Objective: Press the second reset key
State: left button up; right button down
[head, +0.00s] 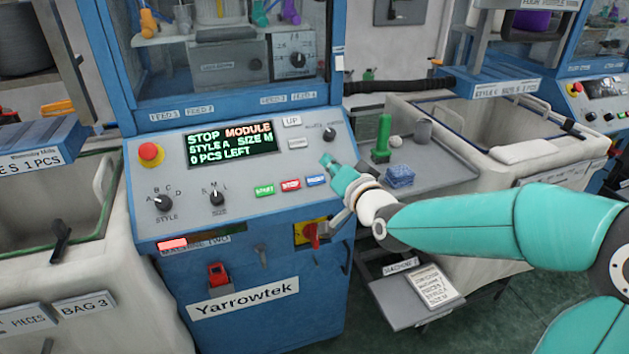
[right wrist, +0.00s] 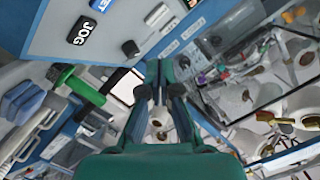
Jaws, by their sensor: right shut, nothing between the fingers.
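My right gripper (head: 328,161) is shut and empty, just above and right of the blue key in the head view. A gap between it and the panel cannot be judged. Its fingers (right wrist: 160,92) also show in the right wrist view. My left gripper is not in view.
The green start key (head: 265,190) and red stop key (head: 291,184) sit left of the blue key. The lit display (head: 233,144) reads "STOP MODULE, STYLE A, SIZE M, 0 PCS LEFT". A black JOG key (right wrist: 82,33) shows in the wrist view.

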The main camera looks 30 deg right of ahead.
aim_at(323, 177)
jog(key=w+f+b, duration=0.1)
jog(key=f, duration=0.1)
jog(key=w+f+b, duration=0.1)
jog(key=f, duration=0.1)
jog(key=w+d+f+b, duration=0.1)
jog(key=w+f, duration=0.1)
jog(key=shift+w+d+f+b, duration=0.1)
jog(key=shift+w+f+b, duration=0.3)
jog(key=shift+w+b, duration=0.15)
dwell(1.2)
jog(key=shift+w+f+b, duration=0.2)
jog(key=shift+f+b, duration=0.05)
jog(key=shift+b, duration=0.3)
jog(key=shift+w+d+f+b, duration=0.1)
jog(key=shift+w+f+b, duration=0.2)
jog(key=shift+b, duration=0.2)
dwell(0.5)
jog(key=shift+s, duration=0.1)
jog(key=shift+s+r, duration=0.45)
jog(key=shift+r, duration=0.2)
